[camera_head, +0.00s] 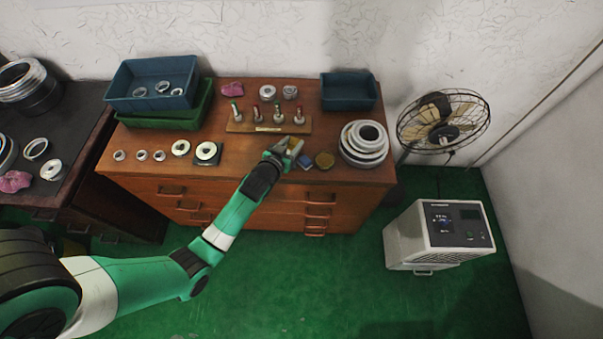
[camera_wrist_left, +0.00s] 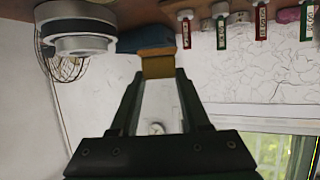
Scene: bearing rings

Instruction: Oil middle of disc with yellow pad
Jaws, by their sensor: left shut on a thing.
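My left gripper (camera_head: 281,150) is over the right part of the wooden bench top. It is shut on the yellow pad (camera_wrist_left: 158,64), which sits between the fingertips in the left wrist view; in the head view the pad (camera_head: 295,145) shows only partly. A pale ring-shaped disc (camera_head: 207,150) lies on a dark square block at the bench's front, well to the left of the gripper. A small blue block (camera_head: 305,162) and a round brass-coloured tin (camera_head: 324,160) lie just right of the gripper. My right gripper is not in view.
A wooden rack (camera_head: 290,127) with several red- and green-topped tools stands behind the gripper. Stacked rings (camera_head: 362,148) are at the right, a blue bin (camera_head: 348,92) behind them. Blue (camera_head: 125,83) and green (camera_head: 195,118) trays stand at back left. Small rings line the front left.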

